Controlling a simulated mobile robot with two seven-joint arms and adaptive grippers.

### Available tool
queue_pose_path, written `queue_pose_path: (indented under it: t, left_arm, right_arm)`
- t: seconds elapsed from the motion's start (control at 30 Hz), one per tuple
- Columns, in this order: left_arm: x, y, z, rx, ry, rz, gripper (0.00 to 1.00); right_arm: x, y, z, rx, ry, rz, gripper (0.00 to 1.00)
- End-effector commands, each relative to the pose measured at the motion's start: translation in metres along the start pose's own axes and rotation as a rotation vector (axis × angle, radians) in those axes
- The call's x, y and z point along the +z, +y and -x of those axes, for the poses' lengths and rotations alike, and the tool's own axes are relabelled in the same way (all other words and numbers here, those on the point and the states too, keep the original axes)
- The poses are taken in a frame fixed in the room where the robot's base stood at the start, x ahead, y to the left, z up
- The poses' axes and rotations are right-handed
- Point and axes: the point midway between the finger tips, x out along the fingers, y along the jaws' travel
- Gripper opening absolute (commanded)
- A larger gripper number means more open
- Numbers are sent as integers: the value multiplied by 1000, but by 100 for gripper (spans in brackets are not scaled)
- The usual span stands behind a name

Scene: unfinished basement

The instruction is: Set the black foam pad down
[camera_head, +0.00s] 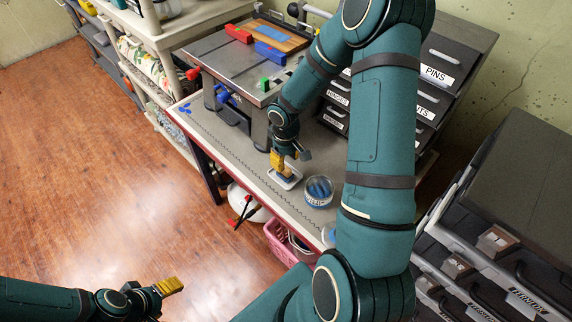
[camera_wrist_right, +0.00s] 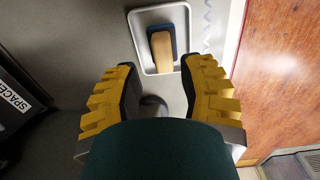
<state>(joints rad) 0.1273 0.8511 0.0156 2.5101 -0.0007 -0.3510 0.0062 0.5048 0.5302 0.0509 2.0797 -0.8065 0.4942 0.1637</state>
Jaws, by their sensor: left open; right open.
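In the right wrist view, a dark pad (camera_wrist_right: 156,32) with a tan block (camera_wrist_right: 162,52) against it lies in a shallow white tray (camera_wrist_right: 183,38). I cannot tell whether this dark pad is the black foam pad. The tray (camera_head: 291,184) also shows on the workbench in the head view, partly covered by my right gripper (camera_head: 281,166). My right gripper is open, with its yellow fingers apart and the tray beyond their tips. A small dark rounded shape (camera_wrist_right: 153,103) shows between the fingers; I cannot tell what it is. My left gripper (camera_head: 172,287) is open, over the floor.
A round clear container with blue contents (camera_head: 319,190) stands right of the tray on the workbench (camera_head: 236,147). A machine table (camera_head: 225,58) with red, blue and green pieces stands behind. Labelled drawers (camera_head: 437,75) are at the back right. A pink basket (camera_head: 277,243) sits below.

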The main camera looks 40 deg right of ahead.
Motion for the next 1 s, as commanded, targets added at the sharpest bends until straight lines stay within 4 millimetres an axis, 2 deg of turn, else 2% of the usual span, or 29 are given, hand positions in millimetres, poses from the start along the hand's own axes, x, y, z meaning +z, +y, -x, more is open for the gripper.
queue_pose_path:
  t: [0.03, 0.1, 0.3, 0.5, 0.6, 0.67, 0.77, 0.87, 0.9, 1.0]
  left_arm:
    - [-2, 2, 5, 0, 3, 1, 64]
    - [-3, 3, 8, -1, 6, 2, 64]
    - [-6, 5, 13, -1, 12, 4, 64]
    - [-7, 5, 14, -2, 15, 4, 64]
    - [-7, 5, 14, -2, 15, 4, 64]
    - [-7, 5, 14, -2, 15, 4, 64]
    - [-7, 5, 14, -2, 15, 4, 64]
    - [-7, 5, 14, -2, 15, 4, 64]
    - [-7, 5, 14, -2, 15, 4, 64]
    - [-7, 5, 14, -2, 15, 4, 64]
  right_arm:
    - [0, 0, 15, 1, 4, 0, 40]
    - [0, 0, 28, 1, 3, -1, 40]
    - [0, 0, 57, 0, 0, 1, 40]
    - [0, -1, 68, -1, -1, 2, 40]
    - [0, -2, 67, -5, -1, 2, 40]
    - [-1, -11, 63, -22, 4, 5, 40]
    - [-4, -50, 44, -99, 27, 10, 40]
    - [-4, -118, 15, -226, 63, -7, 40]
    - [-1, -147, 3, -276, 78, -25, 40]
    - [15, -208, -20, -359, 98, -88, 40]
